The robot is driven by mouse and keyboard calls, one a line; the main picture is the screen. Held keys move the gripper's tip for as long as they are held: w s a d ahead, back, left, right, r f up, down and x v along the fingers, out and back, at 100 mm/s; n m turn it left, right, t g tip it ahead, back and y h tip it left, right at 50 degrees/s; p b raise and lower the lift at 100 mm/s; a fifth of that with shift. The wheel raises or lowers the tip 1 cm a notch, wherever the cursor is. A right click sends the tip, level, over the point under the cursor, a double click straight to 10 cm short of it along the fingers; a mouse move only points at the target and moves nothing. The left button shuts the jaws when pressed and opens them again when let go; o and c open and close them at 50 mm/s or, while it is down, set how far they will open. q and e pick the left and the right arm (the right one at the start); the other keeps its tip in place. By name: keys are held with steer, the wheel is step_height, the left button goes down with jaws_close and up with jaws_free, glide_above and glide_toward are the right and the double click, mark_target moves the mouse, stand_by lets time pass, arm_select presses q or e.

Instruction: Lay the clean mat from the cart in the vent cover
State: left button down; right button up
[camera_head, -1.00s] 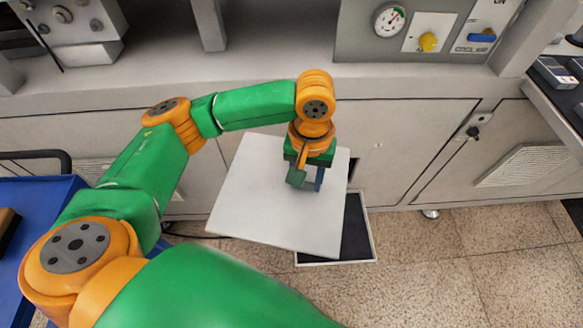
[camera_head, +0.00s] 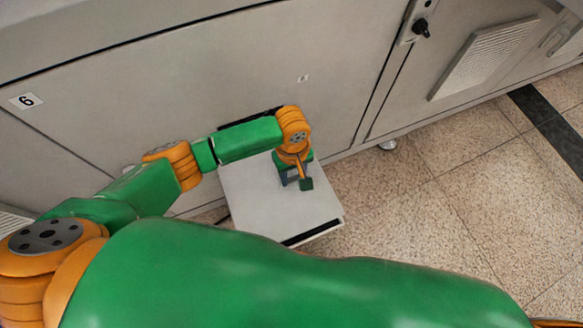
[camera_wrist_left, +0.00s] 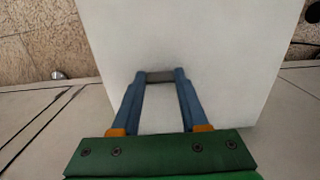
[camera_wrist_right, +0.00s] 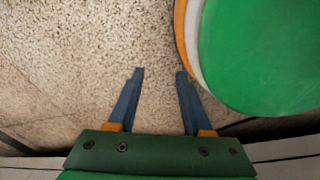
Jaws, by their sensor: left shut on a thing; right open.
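The white mat (camera_head: 255,205) is a flat, pale square panel low in front of the cabinet, in the head view. My left gripper (camera_head: 297,178) is above it and shut on the mat's small grey grip (camera_wrist_left: 160,77), seen between the fingertips in the left wrist view. The vent cover (camera_head: 316,234) is under the mat and mostly hidden by it. Only a dark strip and thin pale rim show along the near edge. I cannot tell whether the mat touches its bottom. My right gripper (camera_wrist_right: 160,73) is open and empty over the floor, outside the head view.
The grey cabinet front (camera_head: 250,60) rises right behind the mat. A louvred vent panel (camera_head: 485,55) and a black-knobbed latch (camera_head: 421,27) are to the right. The speckled tile floor (camera_head: 430,200) is clear on the right. My green arm covers the lower foreground.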

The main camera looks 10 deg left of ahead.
mark_target(293, 183)
arm_select(q)
steer(key=shift+r, duration=0.1)
arm_select(e)
steer(key=shift+s, duration=0.25)
arm_select(q)
steer(key=shift+s+r+p, duration=0.15)
steer(key=shift+p, duration=0.65)
step_height(293, 183, down, 4)
steer(key=shift+r+b, duration=0.15)
steer(key=shift+b, duration=1.05)
step_height(293, 183, down, 3)
steer(key=shift+d+r+b, duration=0.1)
steer(key=shift+r+b, duration=0.1)
steer(key=shift+b, duration=0.55)
steer(key=shift+f, duration=0.55)
arm_select(e)
steer(key=shift+w+d+f, duration=0.4)
steer(key=shift+d+f, duration=0.1)
steer(key=shift+f, duration=0.15)
steer(key=shift+w+d+f, duration=0.4)
steer(key=shift+d+f, duration=0.1)
steer(key=shift+f, duration=0.1)
steer(key=shift+a, duration=0.2)
arm_select(q)
steer(key=shift+s+f+b, duration=0.1)
steer(key=shift+f+b, duration=0.3)
steer(key=shift+f, duration=0.15)
arm_select(e)
steer(key=shift+f, duration=0.2)
